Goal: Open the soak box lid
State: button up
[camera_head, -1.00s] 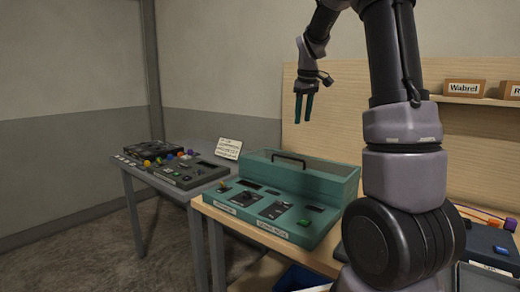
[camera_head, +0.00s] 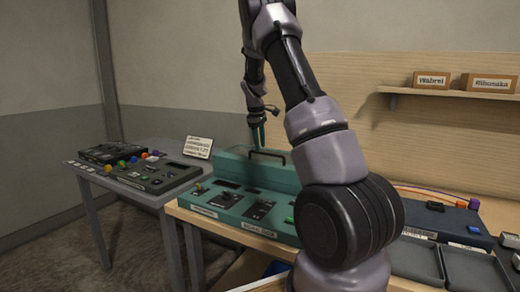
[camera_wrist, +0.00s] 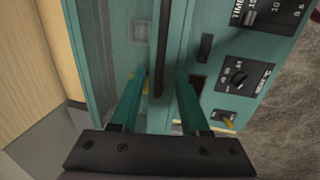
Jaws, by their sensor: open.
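The teal soak box (camera_head: 232,205) stands on the wooden table, its lid (camera_head: 228,168) shut. A dark bar handle (camera_head: 268,154) sits on the lid. My gripper (camera_head: 258,137) points down at the handle's left end, with its fingertips at about handle height. In the wrist view my gripper (camera_wrist: 159,80) is open, with one teal finger on each side of the dark handle (camera_wrist: 164,40). I cannot tell whether the fingers touch the handle. My arm hides the right part of the box in the head view.
A grey table (camera_head: 95,178) at left holds a dark console (camera_head: 150,172) with coloured knobs. A small sign (camera_head: 198,147) stands behind. At right are a dark blue box (camera_head: 440,220), grey trays (camera_head: 470,268) and a shelf (camera_head: 440,94) with labelled boxes.

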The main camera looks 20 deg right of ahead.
jog(key=shift+d+f, duration=0.2)
jog(key=shift+f, duration=0.95)
grip_shut()
jog(key=shift+w, duration=0.1)
dwell(0.5)
